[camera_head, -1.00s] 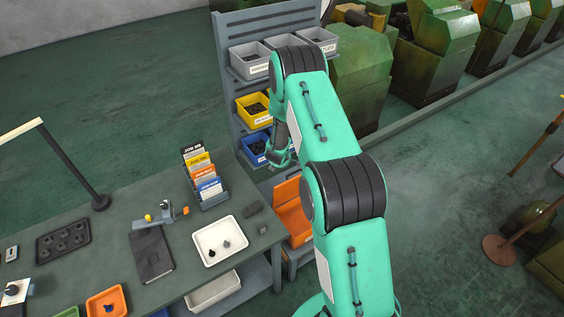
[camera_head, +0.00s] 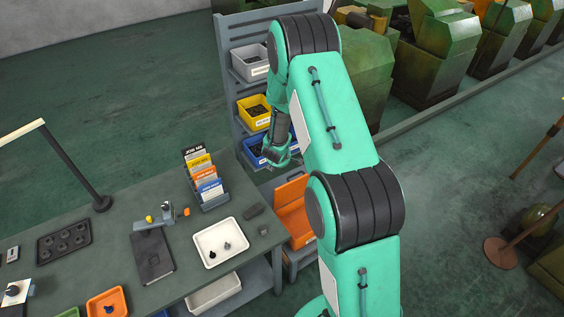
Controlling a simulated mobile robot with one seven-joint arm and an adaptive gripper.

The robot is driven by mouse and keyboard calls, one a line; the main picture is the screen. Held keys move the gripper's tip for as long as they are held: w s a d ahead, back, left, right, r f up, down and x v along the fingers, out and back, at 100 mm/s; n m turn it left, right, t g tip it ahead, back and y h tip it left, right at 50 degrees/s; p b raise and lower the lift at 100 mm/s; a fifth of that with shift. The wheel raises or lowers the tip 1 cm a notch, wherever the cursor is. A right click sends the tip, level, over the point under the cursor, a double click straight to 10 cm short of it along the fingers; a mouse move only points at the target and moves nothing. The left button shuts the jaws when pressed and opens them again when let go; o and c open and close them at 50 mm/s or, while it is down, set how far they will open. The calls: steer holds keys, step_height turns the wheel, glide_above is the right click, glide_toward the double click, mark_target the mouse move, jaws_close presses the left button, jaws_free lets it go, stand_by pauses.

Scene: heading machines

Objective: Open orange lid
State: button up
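An orange panel (camera_head: 292,212), which looks like the orange lid, is beside the right end of the workbench, above a grey box (camera_head: 292,262). My arm hides its right side, and I cannot tell how far open it stands. My gripper (camera_head: 278,157) points down in front of the blue bin on the rack, above and slightly left of the orange panel and apart from it. The fingers are small and partly overlap the blue bin, so their opening is unclear. I see nothing held.
The workbench (camera_head: 110,228) carries a white tray (camera_head: 221,243), a folder rack (camera_head: 208,190) and a black notebook (camera_head: 152,256). The rack behind holds a yellow bin (camera_head: 254,112) and a blue bin (camera_head: 254,152). Green machines (camera_head: 435,50) stand at the back right.

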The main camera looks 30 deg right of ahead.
steer(key=shift+s+a+r, duration=0.2)
steer(key=shift+s+r, duration=0.05)
steer(key=shift+r, duration=0.1)
steer(key=shift+d, duration=0.1)
steer(key=c, duration=0.6)
steer(key=shift+d, duration=0.15)
jaws_close()
steer(key=s+d+f+n+t+b, duration=0.2)
steer(key=d+f+n+b, duration=0.1)
steer(key=d+n+b, duration=0.3)
steer(key=s+d+f+n+t+b, duration=0.2)
steer(key=d+n+b, duration=0.1)
steer(key=d+b, duration=0.45)
steer(key=s+a+f+n+t+y+b, duration=0.1)
steer(key=s+f+n+y+b, duration=0.3)
steer(key=s+f+n+b, duration=0.6)
step_height(320, 180, down, 2)
steer(key=s+a+b, duration=0.1)
steer(key=s+b, duration=0.1)
steer(key=b, duration=0.1)
steer(key=shift+f+y, duration=0.2)
steer(key=shift+y, duration=0.1)
